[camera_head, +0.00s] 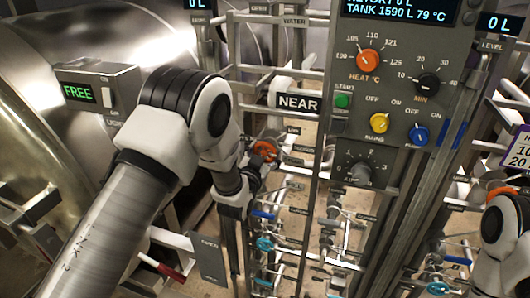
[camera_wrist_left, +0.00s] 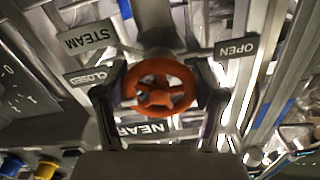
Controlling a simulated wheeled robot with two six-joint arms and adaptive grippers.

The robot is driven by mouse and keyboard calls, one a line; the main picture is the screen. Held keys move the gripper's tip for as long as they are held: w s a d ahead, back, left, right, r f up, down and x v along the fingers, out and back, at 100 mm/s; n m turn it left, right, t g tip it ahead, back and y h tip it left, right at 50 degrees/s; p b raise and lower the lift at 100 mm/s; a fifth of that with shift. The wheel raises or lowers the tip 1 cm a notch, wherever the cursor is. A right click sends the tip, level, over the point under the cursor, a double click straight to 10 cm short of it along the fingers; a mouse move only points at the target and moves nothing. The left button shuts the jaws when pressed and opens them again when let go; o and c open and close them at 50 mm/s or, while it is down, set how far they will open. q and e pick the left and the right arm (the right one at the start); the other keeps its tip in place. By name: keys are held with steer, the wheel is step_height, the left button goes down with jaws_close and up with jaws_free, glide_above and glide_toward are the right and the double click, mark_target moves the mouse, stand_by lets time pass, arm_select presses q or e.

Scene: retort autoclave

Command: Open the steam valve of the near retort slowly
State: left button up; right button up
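The steam valve has an orange-red handwheel (camera_wrist_left: 160,88), seen face-on in the left wrist view, with a STEAM plate (camera_wrist_left: 87,39) beside it. A CLOSED plate (camera_wrist_left: 95,76) and an OPEN plate (camera_wrist_left: 236,48) sit on opposite sides of it. In the head view the handwheel (camera_head: 265,149) is partly hidden by my left gripper (camera_head: 254,168). In the wrist view the left gripper's (camera_wrist_left: 160,100) fingers stand on both sides of the wheel, close against its rim. A NEAR plate (camera_wrist_left: 146,129) shows behind it. My right gripper is out of view; only part of its arm shows at lower right.
A control panel (camera_head: 374,140) with HEAT and MIN knobs, a green START button and a NEAR plate (camera_head: 297,103) stands right of the gripper. A grey FREE display box (camera_head: 93,89) sits on the steel vessel at left. Pipes and small valves crowd the space below.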

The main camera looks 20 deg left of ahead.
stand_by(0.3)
arm_select(q)
steer(key=shift+f+n+b, duration=0.15)
steer(key=shift+n+b, duration=0.65)
steer(key=shift+b, duration=0.05)
steer(key=n+b, duration=0.2)
steer(key=n, duration=0.1)
steer(key=shift+d, duration=0.1)
steer(key=n+b, duration=0.2)
steer(key=n, duration=0.1)
steer(key=shift+r+n+b, duration=0.2)
steer(key=shift+n+b, duration=0.25)
steer(key=shift+n, duration=0.15)
steer(key=o, duration=1.1)
steer(key=shift+o, duration=0.2)
